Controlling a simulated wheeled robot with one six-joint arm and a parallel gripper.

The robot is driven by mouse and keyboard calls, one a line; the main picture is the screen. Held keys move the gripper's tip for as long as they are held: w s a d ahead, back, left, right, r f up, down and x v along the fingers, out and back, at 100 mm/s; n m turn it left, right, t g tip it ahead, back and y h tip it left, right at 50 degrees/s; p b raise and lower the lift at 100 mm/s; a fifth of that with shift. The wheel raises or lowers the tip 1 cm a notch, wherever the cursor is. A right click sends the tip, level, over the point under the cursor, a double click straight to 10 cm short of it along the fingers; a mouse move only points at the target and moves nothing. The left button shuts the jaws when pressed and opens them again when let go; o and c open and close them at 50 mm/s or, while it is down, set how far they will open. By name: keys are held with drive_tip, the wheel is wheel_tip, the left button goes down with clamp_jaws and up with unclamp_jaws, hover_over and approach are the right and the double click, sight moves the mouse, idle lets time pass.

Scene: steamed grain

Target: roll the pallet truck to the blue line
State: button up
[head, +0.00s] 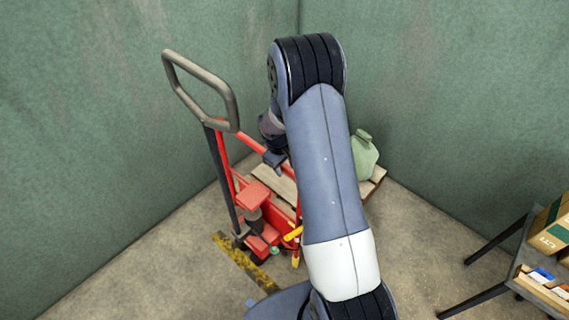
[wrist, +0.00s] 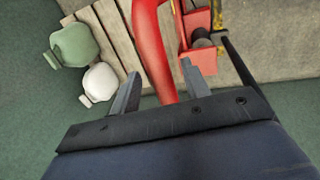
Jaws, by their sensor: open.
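The red pallet truck (head: 252,195) stands by the corner, with its grey loop handle (head: 226,95) upright on the left. Its red frame and pump also show in the wrist view (wrist: 197,30). My gripper (head: 272,158) is open beside the truck's upper red bar. In the wrist view, the fingers of my gripper (wrist: 162,88) stand on either side of this red bar (wrist: 152,45). I cannot tell whether they touch it. A worn yellow-and-black line (head: 243,262) lies on the floor by the truck's front. I see no blue line; my arm hides part of the truck.
Green walls close in behind and left. A dark-legged table (head: 515,268) with boxes stands at right. Bare floor lies in front.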

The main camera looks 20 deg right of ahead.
clamp_jaws()
idle(0.4)
drive_tip(key=shift+s+a+f, duration=0.15)
drive_tip(key=shift+s+a, duration=0.05)
drive_tip(key=shift+a, duration=0.2)
drive_tip(key=s+a+b, duration=0.3)
drive_tip(key=s+a, duration=0.3)
drive_tip(key=a, duration=0.6)
drive_tip(key=s+a+b, duration=0.4)
drive_tip(key=s+a, duration=0.3)
drive_tip(key=a, duration=0.6)
drive_tip(key=shift+s, duration=0.25)
